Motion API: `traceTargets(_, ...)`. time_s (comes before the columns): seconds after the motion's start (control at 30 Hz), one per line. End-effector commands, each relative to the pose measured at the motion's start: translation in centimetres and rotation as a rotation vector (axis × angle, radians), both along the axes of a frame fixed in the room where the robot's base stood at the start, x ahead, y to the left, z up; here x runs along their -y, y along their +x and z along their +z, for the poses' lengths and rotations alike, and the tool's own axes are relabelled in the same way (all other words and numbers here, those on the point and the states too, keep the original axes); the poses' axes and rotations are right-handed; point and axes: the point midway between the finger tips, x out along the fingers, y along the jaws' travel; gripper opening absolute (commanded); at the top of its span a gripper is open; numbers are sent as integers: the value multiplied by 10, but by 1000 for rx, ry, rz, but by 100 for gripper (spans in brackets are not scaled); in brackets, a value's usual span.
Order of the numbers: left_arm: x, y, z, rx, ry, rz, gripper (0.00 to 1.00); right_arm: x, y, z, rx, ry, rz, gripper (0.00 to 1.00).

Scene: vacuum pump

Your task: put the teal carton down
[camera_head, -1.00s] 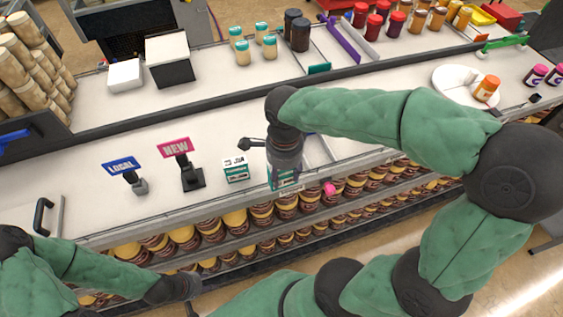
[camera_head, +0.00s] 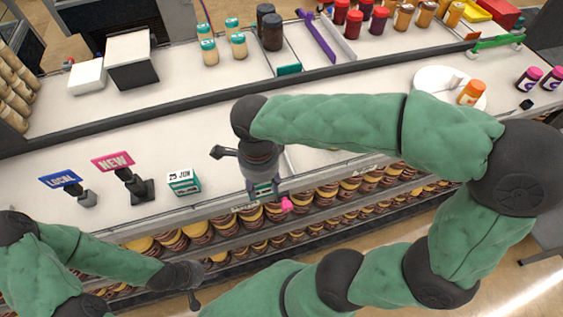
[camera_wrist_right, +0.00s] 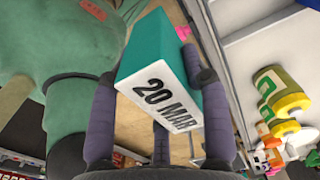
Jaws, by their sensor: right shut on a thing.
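My right gripper (camera_head: 262,178) is shut on a teal carton with a white "20 MAR" face and a pink cap. The carton (camera_wrist_right: 157,55) lies between the dark fingers in the right wrist view. In the head view the gripper mostly hides it; a teal bit (camera_head: 264,190) and the pink cap show over the counter's front edge. I cannot tell its height. A similar teal and white carton (camera_head: 184,184), marked "25 JUN", stands upright on the counter, left of the gripper. My left gripper (camera_head: 193,292) is low at the left, away from the cartons; its fingers are unclear.
A pink "NEW" sign (camera_head: 113,162) and a blue "LOCAL" sign (camera_head: 61,180) stand left of the standing carton. The white counter (camera_head: 70,142) has bare room behind the signs. Jars stand on the back level. Shelves of several brown and yellow jars (camera_head: 330,197) run below the front edge.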

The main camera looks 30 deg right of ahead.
Motion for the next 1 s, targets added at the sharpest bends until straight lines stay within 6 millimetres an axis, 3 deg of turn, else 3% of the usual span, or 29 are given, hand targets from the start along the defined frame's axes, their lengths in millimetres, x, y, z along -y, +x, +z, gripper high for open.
traceTargets(0.33, 0, 0, -12, 0, 0, 0, 40, 56, 49, -35, -2, 0, -7, 17)
traceTargets(0.5, 0, 0, -19, 0, 0, 0, 40, 72, 64, -63, -2, 0, -3, 17)
traceTargets(0.87, 0, 0, -23, 0, 0, 0, 40, 87, 79, -86, 1, 0, -1, 17)
traceTargets(1.0, 0, 0, -28, 0, 0, 0, 40, 90, 81, -104, -3, 0, 1, 17)
